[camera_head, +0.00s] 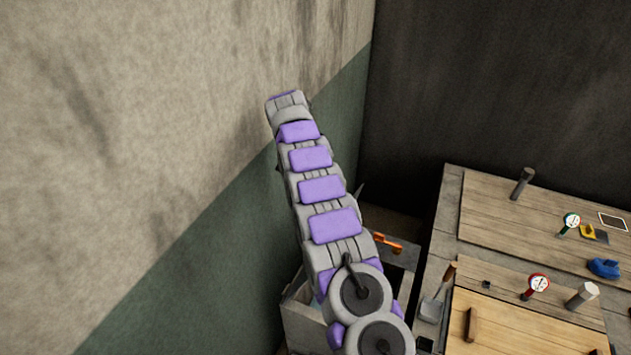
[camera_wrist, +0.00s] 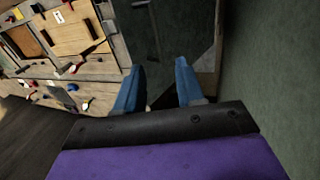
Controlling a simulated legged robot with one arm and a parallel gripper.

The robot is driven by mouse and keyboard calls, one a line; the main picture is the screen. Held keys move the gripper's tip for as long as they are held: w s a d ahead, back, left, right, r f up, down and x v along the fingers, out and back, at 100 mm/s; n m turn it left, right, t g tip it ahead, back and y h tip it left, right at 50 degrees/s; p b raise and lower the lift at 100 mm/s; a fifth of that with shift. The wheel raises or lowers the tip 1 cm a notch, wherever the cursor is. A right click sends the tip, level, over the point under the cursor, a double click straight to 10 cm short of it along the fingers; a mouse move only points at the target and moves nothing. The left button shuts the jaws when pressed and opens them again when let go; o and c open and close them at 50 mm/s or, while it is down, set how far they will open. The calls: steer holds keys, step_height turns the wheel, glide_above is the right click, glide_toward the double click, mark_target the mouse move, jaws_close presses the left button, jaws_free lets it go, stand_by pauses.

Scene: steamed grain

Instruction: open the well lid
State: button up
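Two wooden boards lie on the counter at the right of the head view: a far one (camera_head: 490,215) and a near one (camera_head: 500,318) with a wooden bar handle (camera_head: 471,325). A light wooden board with a handle also shows at the upper left of the wrist view (camera_wrist: 75,35). I cannot tell which surface is the well lid. My gripper (camera_wrist: 158,75) shows two blue fingers, spread apart with nothing visible between them. It is apart from the boards, close to the green wall. In the head view my arm hides the gripper.
The grey counter (camera_head: 440,220) carries gauges (camera_head: 538,283), a blue object (camera_head: 603,268) and a small shovel (camera_head: 437,297). A grey bin (camera_head: 302,322) with an orange item (camera_head: 388,243) near it is partly behind my arm. The green and beige wall (camera_head: 235,245) is close on the left.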

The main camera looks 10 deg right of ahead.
steer(key=shift+p+v, duration=1.85)
steer(key=shift+p, duration=0.6)
steer(key=shift+s, duration=0.1)
steer(key=s+d+r+n+y+b, duration=0.1)
steer(key=s+r+n+b, duration=0.15)
steer(key=s+b, duration=0.6)
steer(key=s+r+n+y+b, duration=0.1)
steer(key=s+r+n+b, duration=0.15)
steer(key=s, duration=1.05)
steer(key=s+f+b, duration=0.3)
steer(key=s+f, duration=0.1)
steer(key=s, duration=0.6)
steer(key=s+f+n+b, duration=0.1)
steer(key=s+f+b, duration=0.2)
steer(key=s, duration=0.7)
steer(key=s+f+n+y+b, duration=0.1)
steer(key=s+f+b, duration=0.2)
steer(key=s+f, duration=0.3)
steer(key=s, duration=0.5)
steer(key=shift+a+b, duration=0.3)
